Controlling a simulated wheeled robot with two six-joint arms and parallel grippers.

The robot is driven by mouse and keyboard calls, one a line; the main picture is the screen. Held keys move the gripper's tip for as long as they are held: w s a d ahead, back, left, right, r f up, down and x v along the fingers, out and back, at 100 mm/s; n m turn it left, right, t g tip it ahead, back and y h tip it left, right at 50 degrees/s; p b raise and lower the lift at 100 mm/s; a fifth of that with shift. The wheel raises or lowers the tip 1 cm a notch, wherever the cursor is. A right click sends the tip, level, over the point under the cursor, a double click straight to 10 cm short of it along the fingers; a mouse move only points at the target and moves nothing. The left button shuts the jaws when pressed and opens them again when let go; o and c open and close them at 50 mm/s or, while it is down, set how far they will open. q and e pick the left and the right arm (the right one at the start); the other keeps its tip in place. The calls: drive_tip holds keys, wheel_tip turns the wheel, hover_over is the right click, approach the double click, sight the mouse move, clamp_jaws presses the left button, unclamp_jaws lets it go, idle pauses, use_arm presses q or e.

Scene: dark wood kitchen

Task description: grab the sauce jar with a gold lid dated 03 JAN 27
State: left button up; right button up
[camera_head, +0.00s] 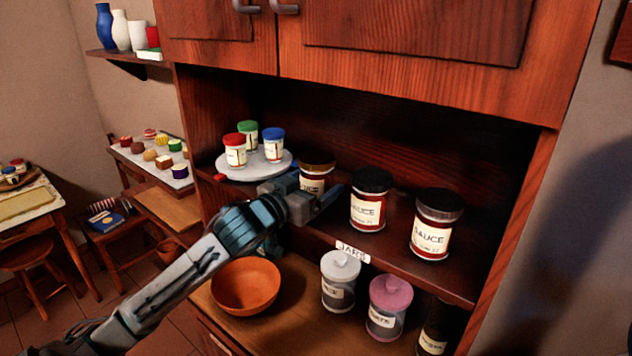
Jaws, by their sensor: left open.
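A sauce jar with a gold-brown lid (318,168) stands on the middle shelf, left of two other sauce jars. My left gripper (303,190) is open in front of it, and the gripper hides the jar's lower part. I cannot tell whether the fingers are around the jar or touching it. Its date cannot be read. A black-lidded sauce jar (368,205) stands to its right. A sauce jar with a dark grey lid (438,225) stands farther right. The small print on their labels is too small to read. My right gripper is not in view.
A round grey turntable (283,168) with small red-, green- and blue-lidded jars stands left on the same shelf. Below are an orange bowl (246,287), a white-lidded jar (340,275) and a pink-lidded jar (389,300). Cabinet doors (420,35) hang above.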

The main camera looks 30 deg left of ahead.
use_arm(q)
drive_tip(key=shift+w+d, duration=0.15)
drive_tip(key=shift+w, duration=1.45)
drive_tip(key=shift+s, duration=0.1)
drive_tip(key=c, duration=1.4)
